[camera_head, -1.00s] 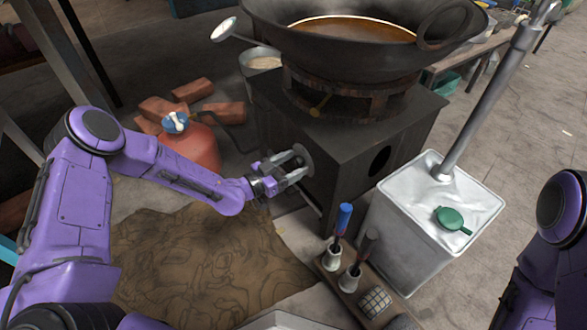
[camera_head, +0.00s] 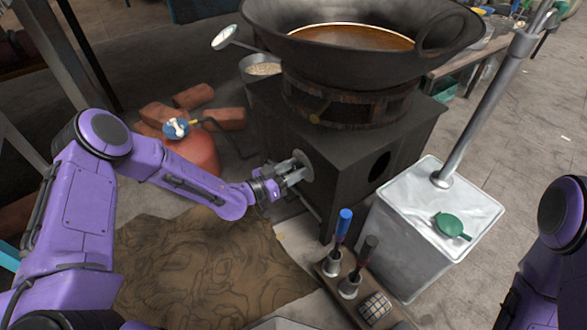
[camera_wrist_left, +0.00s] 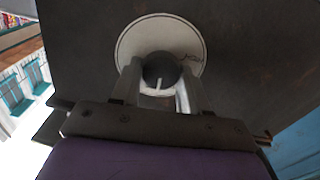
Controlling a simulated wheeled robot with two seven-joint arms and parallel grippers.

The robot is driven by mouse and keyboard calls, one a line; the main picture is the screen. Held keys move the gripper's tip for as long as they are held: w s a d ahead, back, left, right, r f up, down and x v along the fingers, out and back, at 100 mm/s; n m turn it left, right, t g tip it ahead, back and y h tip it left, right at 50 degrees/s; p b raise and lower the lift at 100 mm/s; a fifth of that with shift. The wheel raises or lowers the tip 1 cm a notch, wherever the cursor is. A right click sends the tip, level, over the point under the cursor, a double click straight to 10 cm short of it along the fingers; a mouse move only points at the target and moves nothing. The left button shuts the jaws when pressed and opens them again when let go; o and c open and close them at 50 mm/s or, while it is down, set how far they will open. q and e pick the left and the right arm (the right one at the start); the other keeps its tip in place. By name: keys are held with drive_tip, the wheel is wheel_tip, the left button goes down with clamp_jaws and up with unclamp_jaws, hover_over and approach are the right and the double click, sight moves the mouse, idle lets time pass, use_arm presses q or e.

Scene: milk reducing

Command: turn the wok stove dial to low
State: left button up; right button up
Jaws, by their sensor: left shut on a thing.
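The dark stove box (camera_head: 345,150) stands in the middle of the head view with the large wok (camera_head: 360,35) on its burner ring. Its dial is a dark round knob (camera_wrist_left: 160,72) on a pale disc (camera_wrist_left: 185,28), seen close in the left wrist view. A pale line on the knob points toward the bottom of that view. My left gripper (camera_head: 298,172) is at the stove's front face. Its fingers lie on both sides of the knob and are shut on it. Markings on the disc are too small to read. My right arm shows at the right edge; its gripper is not visible.
A red gas cylinder (camera_head: 197,152) and bricks (camera_head: 195,97) lie left of the stove. A white metal tin (camera_head: 425,225) with a green cap stands close on the right. Brown cloth (camera_head: 200,265) covers the floor.

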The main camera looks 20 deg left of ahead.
use_arm(q)
drive_tip(key=n+p, duration=0.1)
drive_tip(key=n, duration=0.2)
drive_tip(key=shift+n, duration=0.4)
drive_tip(key=shift+n+p, duration=0.35)
drive_tip(key=shift+n, duration=0.75)
use_arm(e)
drive_tip(key=shift+s+a+r+m, duration=0.15)
drive_tip(key=shift+a+r+m, duration=0.15)
drive_tip(key=shift+a+r, duration=0.5)
use_arm(q)
drive_tip(key=shift+a+f, duration=0.1)
use_arm(e)
drive_tip(key=shift+d+r, duration=0.1)
use_arm(q)
drive_tip(key=o, duration=1)
